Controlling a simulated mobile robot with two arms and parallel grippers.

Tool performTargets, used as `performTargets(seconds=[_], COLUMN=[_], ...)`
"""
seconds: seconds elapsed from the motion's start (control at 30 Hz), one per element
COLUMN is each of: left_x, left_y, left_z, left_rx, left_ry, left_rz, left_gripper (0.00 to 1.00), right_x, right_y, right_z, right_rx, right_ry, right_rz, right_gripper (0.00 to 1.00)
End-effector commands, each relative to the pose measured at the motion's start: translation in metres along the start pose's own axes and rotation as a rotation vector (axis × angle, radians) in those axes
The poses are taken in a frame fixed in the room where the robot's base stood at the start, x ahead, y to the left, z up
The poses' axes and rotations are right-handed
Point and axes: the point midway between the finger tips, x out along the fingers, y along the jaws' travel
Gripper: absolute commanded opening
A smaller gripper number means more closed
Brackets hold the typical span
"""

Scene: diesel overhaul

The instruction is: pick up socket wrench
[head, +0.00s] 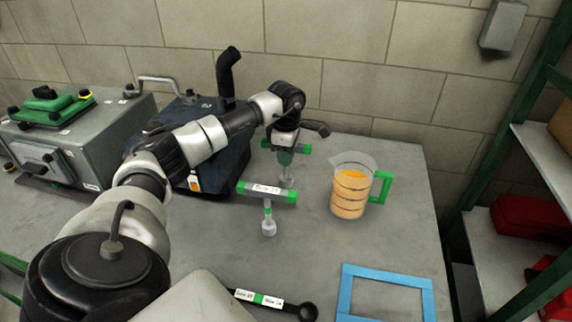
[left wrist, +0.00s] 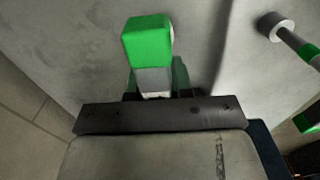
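A T-shaped tool with a green handle (head: 303,148) and a pale socket end (head: 287,181) is at the back of the grey bench, partly hidden by my left gripper (head: 284,150). The gripper is right at its handle. In the left wrist view the green handle end (left wrist: 148,42) stands out in front of the gripper; the fingers are mostly hidden, so I cannot tell whether they are closed on it. A second green T-handled tool (head: 267,192) with a label and pale socket end is nearer. My right gripper is not in view.
A measuring jug (head: 349,190) of orange liquid stands right of the tools. A blue frame (head: 386,277) and a black-ended labelled tool (head: 300,309) lie in front. A dark blue case (head: 225,160) and grey machine (head: 85,145) are left. A brick wall closes the back.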

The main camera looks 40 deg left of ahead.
Motion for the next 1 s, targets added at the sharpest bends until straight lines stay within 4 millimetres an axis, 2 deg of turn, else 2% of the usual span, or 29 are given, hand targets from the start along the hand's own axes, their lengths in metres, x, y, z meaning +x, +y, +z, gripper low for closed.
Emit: performTargets(seconds=[0.03, 0.1, 0.57, 0.67, 0.83, 1.0], left_x=[0.0, 0.0, -0.005, -0.013, -0.042, -0.059], left_y=[0.0, 0.0, 0.001, 0.001, 0.001, -0.031], left_z=[0.0, 0.0, 0.0, 0.0, 0.0, 0.008], left_rx=[0.0, 0.0, 0.0, 0.0, -0.001, 0.005], left_ry=[0.0, 0.0, -0.002, -0.003, -0.004, -0.001], left_rz=[0.0, 0.0, 0.003, 0.004, 0.008, 0.005], left_gripper=[0.07, 0.0, 0.0, 0.0, 0.0, 0.0], right_x=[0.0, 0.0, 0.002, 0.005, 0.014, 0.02], right_y=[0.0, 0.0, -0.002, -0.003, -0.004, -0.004], right_z=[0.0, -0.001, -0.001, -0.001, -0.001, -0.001], right_rx=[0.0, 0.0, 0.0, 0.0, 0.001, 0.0], right_ry=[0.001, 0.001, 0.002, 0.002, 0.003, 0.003], right_rz=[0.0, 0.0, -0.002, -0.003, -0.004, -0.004], right_gripper=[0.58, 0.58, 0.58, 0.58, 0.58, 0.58])
